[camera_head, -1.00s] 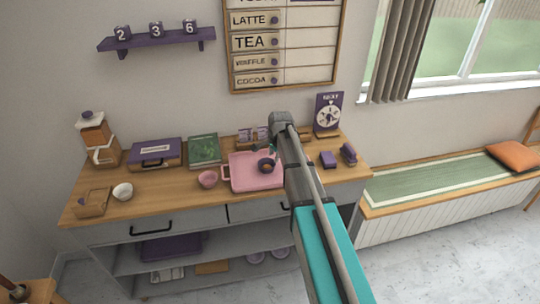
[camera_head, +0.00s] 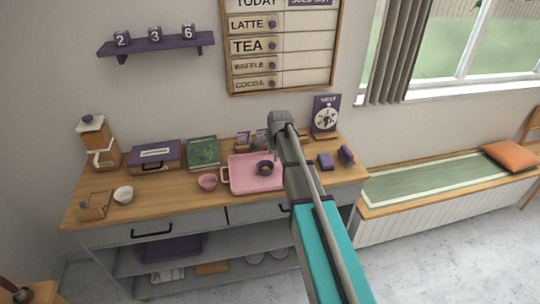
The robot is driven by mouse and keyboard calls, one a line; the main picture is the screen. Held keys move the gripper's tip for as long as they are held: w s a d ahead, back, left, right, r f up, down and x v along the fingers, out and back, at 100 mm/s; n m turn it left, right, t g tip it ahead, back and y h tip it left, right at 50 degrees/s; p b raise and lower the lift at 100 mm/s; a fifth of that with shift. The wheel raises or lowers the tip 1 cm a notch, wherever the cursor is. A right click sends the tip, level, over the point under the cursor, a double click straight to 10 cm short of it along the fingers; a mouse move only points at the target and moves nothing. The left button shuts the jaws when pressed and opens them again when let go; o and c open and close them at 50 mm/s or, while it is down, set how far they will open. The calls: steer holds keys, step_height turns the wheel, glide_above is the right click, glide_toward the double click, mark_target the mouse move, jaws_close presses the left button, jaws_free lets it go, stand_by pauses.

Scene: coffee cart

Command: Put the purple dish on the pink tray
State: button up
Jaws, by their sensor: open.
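The pink tray (camera_head: 240,183) lies on the wooden counter, with a handle at its left end. My arm covers its right part. The small round purple dish (camera_head: 264,168), with an orange-brown centre, shows over the tray's surface and appears to rest on it. My gripper (camera_head: 272,152) is above and behind the dish, beside the arm's grey end. It is open, small in view and mostly hidden by the arm, and appears apart from the dish.
Purple blocks (camera_head: 326,161) and a dial sign (camera_head: 326,114) stand to the right.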

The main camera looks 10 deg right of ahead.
steer(key=shift+s, duration=0.1)
steer(key=s+a+n+g, duration=0.1)
steer(key=s+a+n, duration=0.1)
steer(key=s+n, duration=0.5)
steer(key=s+a+n+g, duration=0.1)
steer(key=s+n, duration=0.6)
steer(key=s, duration=1.3)
steer(key=shift+a+f+g+h, duration=0.3)
steer(key=shift+a+g, duration=0.1)
steer(key=shift+a, duration=0.15)
